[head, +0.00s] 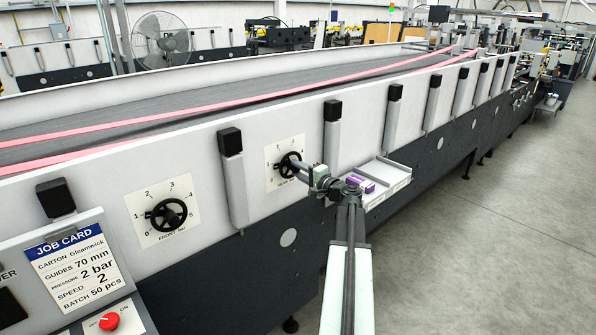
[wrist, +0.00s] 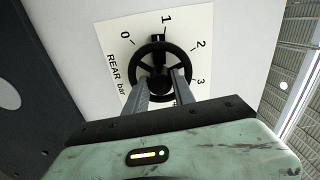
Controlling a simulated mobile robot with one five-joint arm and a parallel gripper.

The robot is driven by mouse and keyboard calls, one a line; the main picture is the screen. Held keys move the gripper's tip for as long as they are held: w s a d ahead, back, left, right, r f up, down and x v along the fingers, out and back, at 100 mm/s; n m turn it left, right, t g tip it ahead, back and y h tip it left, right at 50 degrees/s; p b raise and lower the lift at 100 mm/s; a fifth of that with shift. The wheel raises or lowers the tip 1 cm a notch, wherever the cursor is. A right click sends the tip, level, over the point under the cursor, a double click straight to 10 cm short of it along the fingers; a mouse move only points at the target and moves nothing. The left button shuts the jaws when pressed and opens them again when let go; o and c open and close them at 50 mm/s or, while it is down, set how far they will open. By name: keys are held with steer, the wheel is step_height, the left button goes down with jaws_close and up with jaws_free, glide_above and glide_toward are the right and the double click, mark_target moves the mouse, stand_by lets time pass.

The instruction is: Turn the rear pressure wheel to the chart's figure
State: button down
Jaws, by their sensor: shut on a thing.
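The rear pressure wheel (head: 289,164) is a black spoked handwheel on a white dial plate on the machine's side panel. In the wrist view the wheel (wrist: 147,53) sits on the plate marked "REAR bar" (wrist: 207,22), with figures 0 to 3 readable. A dark block at the wheel's rim lies beside the 1. My gripper (wrist: 162,88) is shut on the wheel, its fingers hiding the lower part of it. In the head view my gripper (head: 299,168) reaches the wheel from the right. The job card (head: 76,268) reads pressure 2 bar.
A similar front wheel (head: 168,215) is on another dial plate to the left. A tray (head: 391,182) with purple cartons (head: 359,184) juts out right of my gripper. A red knob (head: 109,321) is below the job card. The floor at right is clear.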

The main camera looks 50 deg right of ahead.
steer(key=shift+m, duration=0.8)
steer(key=c, duration=1.1)
jaws_free()
steer(key=shift+o, duration=0.2)
steer(key=s, duration=0.8)
steer(key=shift+a, duration=0.25)
steer(key=shift+a+f, duration=0.1)
